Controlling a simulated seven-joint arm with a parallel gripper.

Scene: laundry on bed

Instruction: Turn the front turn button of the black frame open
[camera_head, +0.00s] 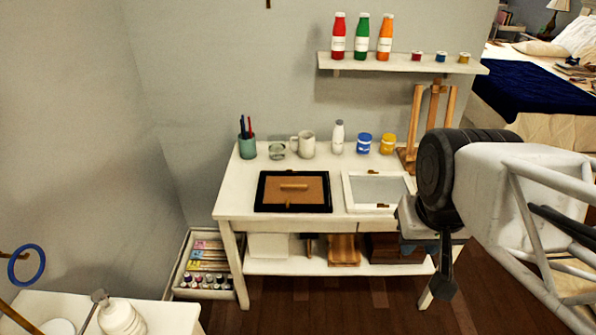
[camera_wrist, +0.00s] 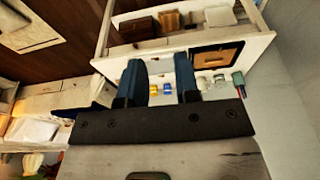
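The black frame (camera_head: 262,192) lies flat on the left part of the white table, with its brown backing board (camera_head: 310,194) facing up. A small turn button (camera_head: 288,205) shows at its front edge; its exact angle is too small to tell. The frame also shows in the wrist view (camera_wrist: 240,46), right of my fingers. My gripper (camera_wrist: 161,72) is open, its two blue fingers apart with nothing held between them. In the head view my arm hangs at the table's right front, well to the right of the black frame and apart from it.
A white frame (camera_head: 349,193) lies between the black frame and my arm. A pen cup (camera_head: 247,148), a glass bowl, a mug (camera_head: 308,144), a white bottle (camera_head: 337,137), paint jars (camera_head: 387,144) and an easel (camera_head: 411,130) line the back. A shelf (camera_head: 390,65) hangs above.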

